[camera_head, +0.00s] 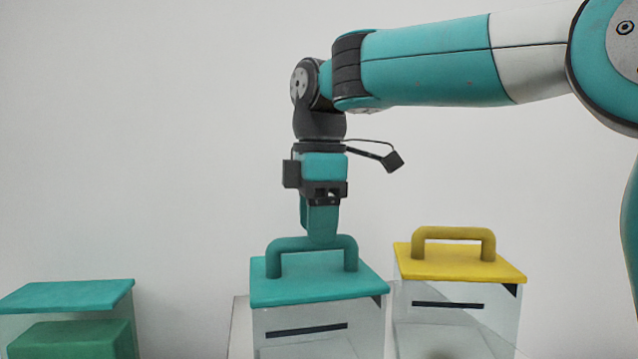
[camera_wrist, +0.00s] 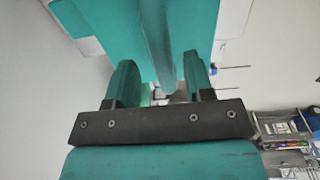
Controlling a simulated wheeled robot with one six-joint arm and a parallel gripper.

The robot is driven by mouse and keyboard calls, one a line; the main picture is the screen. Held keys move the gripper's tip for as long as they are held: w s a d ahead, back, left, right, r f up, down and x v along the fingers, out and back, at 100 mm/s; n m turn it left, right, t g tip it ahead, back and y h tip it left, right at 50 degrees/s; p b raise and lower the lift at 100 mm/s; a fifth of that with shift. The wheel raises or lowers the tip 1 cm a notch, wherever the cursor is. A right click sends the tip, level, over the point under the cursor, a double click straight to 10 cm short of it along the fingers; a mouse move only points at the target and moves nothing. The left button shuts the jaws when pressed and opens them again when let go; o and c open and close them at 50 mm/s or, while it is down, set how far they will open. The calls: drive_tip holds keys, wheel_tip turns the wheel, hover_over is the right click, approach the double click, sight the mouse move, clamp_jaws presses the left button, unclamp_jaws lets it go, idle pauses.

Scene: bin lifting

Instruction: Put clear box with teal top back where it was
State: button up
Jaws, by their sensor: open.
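A clear box with a teal top and a teal arched handle (camera_head: 318,290) stands at the lower middle of the head view, with a dark slot-like strip on its front. My gripper (camera_head: 321,228) points straight down over it, its fingers at the handle's top bar. In the wrist view my gripper's open fingers (camera_wrist: 160,82) are on either side of the handle (camera_wrist: 155,35), with the teal top (camera_wrist: 90,22) behind it. Whether the fingers touch the handle is not clear. The box's bottom is out of view.
A similar clear box with a yellow top and handle (camera_head: 460,266) stands close on the right. At the far lower left is another teal-topped clear box (camera_head: 66,296) with a green block (camera_head: 70,340) showing. A plain wall is behind.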

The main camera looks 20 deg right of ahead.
wheel_tip(320, 180, up, 9)
drive_tip(key=shift+s+p, duration=0.2)
drive_tip(key=shift+p, duration=0.1)
idle(0.4)
